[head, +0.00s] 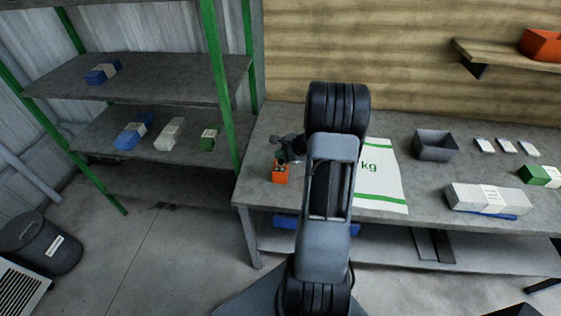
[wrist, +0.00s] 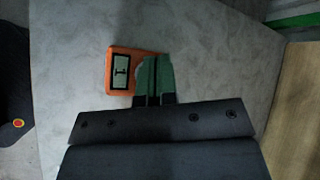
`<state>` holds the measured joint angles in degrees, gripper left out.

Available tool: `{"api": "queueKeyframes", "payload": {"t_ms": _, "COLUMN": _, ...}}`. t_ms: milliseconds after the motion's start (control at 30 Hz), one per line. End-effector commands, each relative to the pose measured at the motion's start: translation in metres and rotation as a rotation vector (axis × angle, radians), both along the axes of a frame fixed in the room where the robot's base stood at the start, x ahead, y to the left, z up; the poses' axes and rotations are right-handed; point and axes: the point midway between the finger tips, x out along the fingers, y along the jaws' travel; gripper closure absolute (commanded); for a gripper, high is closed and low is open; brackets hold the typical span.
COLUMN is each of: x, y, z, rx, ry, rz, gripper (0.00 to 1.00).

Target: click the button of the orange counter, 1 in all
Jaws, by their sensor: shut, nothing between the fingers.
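The orange counter (head: 280,175) stands on the grey workbench near its left end. In the wrist view the counter (wrist: 119,70) shows a small display with one upright stroke that looks like a 1. My gripper (head: 282,158) is at the counter's top in the head view. In the wrist view the closed fingertips (wrist: 153,60) lie over the counter's right part, and a pale round edge, likely the button, shows beside them, mostly hidden. Whether the tips touch the button I cannot tell. The gripper is shut and empty.
A white sack (head: 380,180) with green print lies right of my arm. A grey open bin (head: 435,145), pale cards and a long white package (head: 487,198) are farther right. A green-posted shelf (head: 222,100) stands close on the left. Bench around the counter's front is clear.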

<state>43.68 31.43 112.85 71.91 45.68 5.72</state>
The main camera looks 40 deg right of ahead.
Motion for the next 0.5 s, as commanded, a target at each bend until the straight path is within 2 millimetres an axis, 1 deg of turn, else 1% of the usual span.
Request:
{"api": "queueKeyframes", "payload": {"t_ms": 133, "x": 0.0, "y": 0.0, "z": 0.004, "rx": 0.0, "ry": -0.001, "rz": -0.001, "gripper": 1.0}}
{"api": "queueKeyframes", "payload": {"t_ms": 267, "x": 0.0, "y": 0.0, "z": 0.013, "rx": -0.001, "ry": -0.001, "rz": 0.0, "gripper": 1.0}}
{"api": "queueKeyframes", "payload": {"t_ms": 500, "x": 0.0, "y": 0.0, "z": 0.037, "rx": -0.002, "ry": -0.001, "rz": 0.0, "gripper": 1.0}}
